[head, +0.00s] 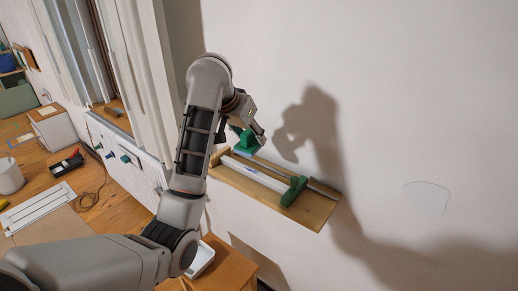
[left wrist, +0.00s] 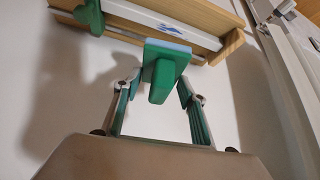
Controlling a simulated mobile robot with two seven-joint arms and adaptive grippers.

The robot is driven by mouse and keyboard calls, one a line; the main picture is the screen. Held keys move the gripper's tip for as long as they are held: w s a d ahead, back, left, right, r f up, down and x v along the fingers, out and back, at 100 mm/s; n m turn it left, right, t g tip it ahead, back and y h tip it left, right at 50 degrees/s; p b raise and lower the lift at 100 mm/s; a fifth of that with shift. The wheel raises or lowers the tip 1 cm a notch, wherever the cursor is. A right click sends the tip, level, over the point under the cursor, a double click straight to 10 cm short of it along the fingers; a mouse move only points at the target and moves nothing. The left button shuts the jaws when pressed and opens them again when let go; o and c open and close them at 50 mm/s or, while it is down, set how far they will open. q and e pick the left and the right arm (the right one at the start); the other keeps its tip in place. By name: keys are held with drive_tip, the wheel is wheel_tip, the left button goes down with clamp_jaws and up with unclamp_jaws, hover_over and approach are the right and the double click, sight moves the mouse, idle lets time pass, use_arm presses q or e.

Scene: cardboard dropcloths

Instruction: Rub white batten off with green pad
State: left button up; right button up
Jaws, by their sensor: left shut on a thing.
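The white batten (head: 258,175) lies along a wooden board (head: 312,212) fixed at the wall; it also shows at the top of the left wrist view (left wrist: 132,14), with a blue mark (left wrist: 170,26) on it. My left gripper (head: 250,128) is shut on the green pad (head: 246,141), which has a green grip (left wrist: 160,82) and a pale blue face (left wrist: 168,45). The pad is beside the far left end of the batten; whether it touches cannot be told. A green block (head: 294,191) sits across the batten's near right end. My right gripper is out of view.
The white wall (head: 400,110) behind the board is bare apart from a pale patch (head: 427,198). A wooden cabinet (head: 228,268) with a white tray (head: 201,260) stands below the board. A window frame (head: 135,70) rises to the left.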

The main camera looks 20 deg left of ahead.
use_arm(q)
drive_tip(key=m+h, duration=0.1)
drive_tip(key=m, duration=0.1)
hover_over(259, 175)
drive_tip(key=f, duration=0.5)
drive_tip(key=shift+w+a, duration=0.15)
drive_tip(key=shift+w, duration=0.15)
drive_tip(key=shift+f, duration=1.85)
drive_tip(key=shift+f, duration=0.65)
drive_tip(key=a, duration=0.2)
drive_tip(key=w+a, duration=0.1)
drive_tip(key=a, duration=0.2)
drive_tip(key=w+a, duration=0.1)
drive_tip(key=a, duration=0.1)
drive_tip(key=shift+w+a+r, duration=0.15)
drive_tip(key=shift+w+a, duration=0.05)
drive_tip(key=shift+w, duration=0.05)
drive_tip(key=shift+a, duration=0.1)
drive_tip(key=shift+s+d+f, duration=0.15)
drive_tip(key=shift+s+d, duration=0.35)
drive_tip(key=shift+d, duration=0.8)
drive_tip(key=shift+s+d+f, duration=0.15)
drive_tip(key=shift+s+d, duration=0.35)
drive_tip(key=shift+d, duration=0.75)
drive_tip(key=shift+s+d+f, duration=0.15)
drive_tip(key=shift+s+d, duration=0.35)
drive_tip(key=shift+d, duration=0.8)
